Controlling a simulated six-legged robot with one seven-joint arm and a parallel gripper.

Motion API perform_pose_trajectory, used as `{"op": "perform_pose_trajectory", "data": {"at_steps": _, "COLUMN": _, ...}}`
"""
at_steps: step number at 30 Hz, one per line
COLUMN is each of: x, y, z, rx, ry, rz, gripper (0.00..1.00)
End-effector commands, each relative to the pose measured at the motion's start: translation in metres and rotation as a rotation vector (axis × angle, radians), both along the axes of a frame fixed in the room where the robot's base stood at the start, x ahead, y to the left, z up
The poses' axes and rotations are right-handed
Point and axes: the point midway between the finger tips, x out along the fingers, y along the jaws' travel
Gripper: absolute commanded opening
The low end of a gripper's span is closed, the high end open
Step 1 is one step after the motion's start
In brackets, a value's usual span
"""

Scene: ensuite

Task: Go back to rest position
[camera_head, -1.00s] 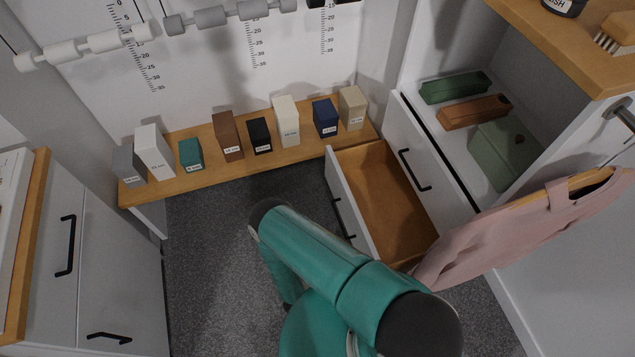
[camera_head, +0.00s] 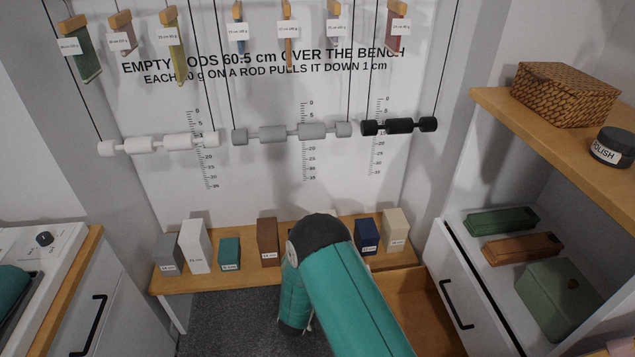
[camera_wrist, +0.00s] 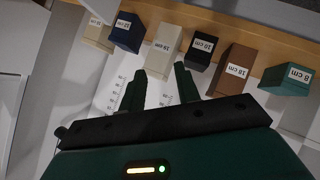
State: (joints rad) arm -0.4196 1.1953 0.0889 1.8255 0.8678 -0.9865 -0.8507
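My gripper (camera_wrist: 160,82) shows in the wrist view. Its two dark fingers stand apart with nothing between them, so it is open and empty. The wall scale shows behind the fingers, and the row of labelled blocks lies beyond them at the top of that view. In the head view my teal arm rises from the bottom in front of the bench (camera_head: 205,281) and hides its middle. The gripper itself is hidden in that view.
Blocks stand on the bench, among them a white block (camera_head: 195,247) and a blue one (camera_head: 367,235). Rods (camera_head: 292,132) hang above. An open drawer (camera_head: 418,312) lies right of my arm. A shelf with a wicker box (camera_head: 565,94) juts out at right; a cabinet (camera_head: 80,310) stands left.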

Motion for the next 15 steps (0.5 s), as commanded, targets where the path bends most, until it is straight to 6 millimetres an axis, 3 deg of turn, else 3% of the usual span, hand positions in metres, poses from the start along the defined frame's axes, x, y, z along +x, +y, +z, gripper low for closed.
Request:
{"op": "perform_pose_trajectory", "data": {"at_steps": 1, "x": 0.013, "y": 0.003, "z": 0.025, "rx": 0.049, "ry": -0.004, "rz": 0.005, "gripper": 0.32}}
{"op": "perform_pose_trajectory", "data": {"at_steps": 6, "x": 0.037, "y": 0.011, "z": 0.094, "rx": 0.197, "ry": 0.016, "rz": 0.035, "gripper": 0.32}}
{"op": "perform_pose_trajectory", "data": {"at_steps": 15, "x": 0.044, "y": 0.008, "z": 0.217, "rx": 0.397, "ry": 0.069, "rz": 0.091, "gripper": 0.32}}
